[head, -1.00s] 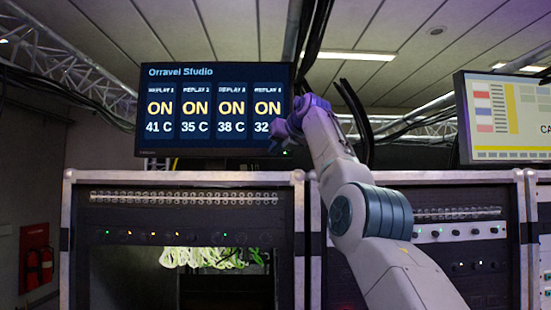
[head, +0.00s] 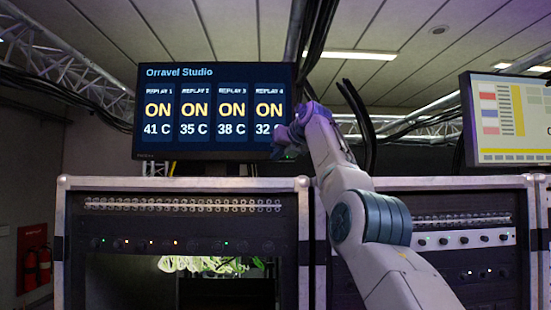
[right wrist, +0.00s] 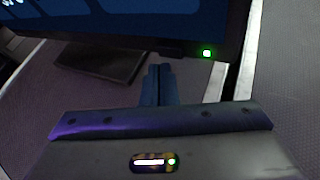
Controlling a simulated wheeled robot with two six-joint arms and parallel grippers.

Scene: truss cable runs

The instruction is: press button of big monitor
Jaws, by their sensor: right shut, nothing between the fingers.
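The big monitor (head: 213,73) stands on top of the left rack and shows "Orravel Studio" with several ON columns. In the right wrist view, its dark lower edge (right wrist: 190,45) crosses the top. A small lit green button (right wrist: 207,53) sits at its lower right corner. My right gripper (head: 279,145) is in front of the monitor's lower right corner in the head view. In the right wrist view its fingers (right wrist: 158,70) are shut and empty, below and left of the green button, with a visible gap in the picture. I cannot judge the depth. My left gripper is not in view.
A second, bright monitor (head: 508,120) stands at the right. Two racks with rows of connectors and knobs fill the lower view; the left rack (head: 180,184) has green cables in its opening. Dark cables (head: 315,50) hang behind my right arm.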

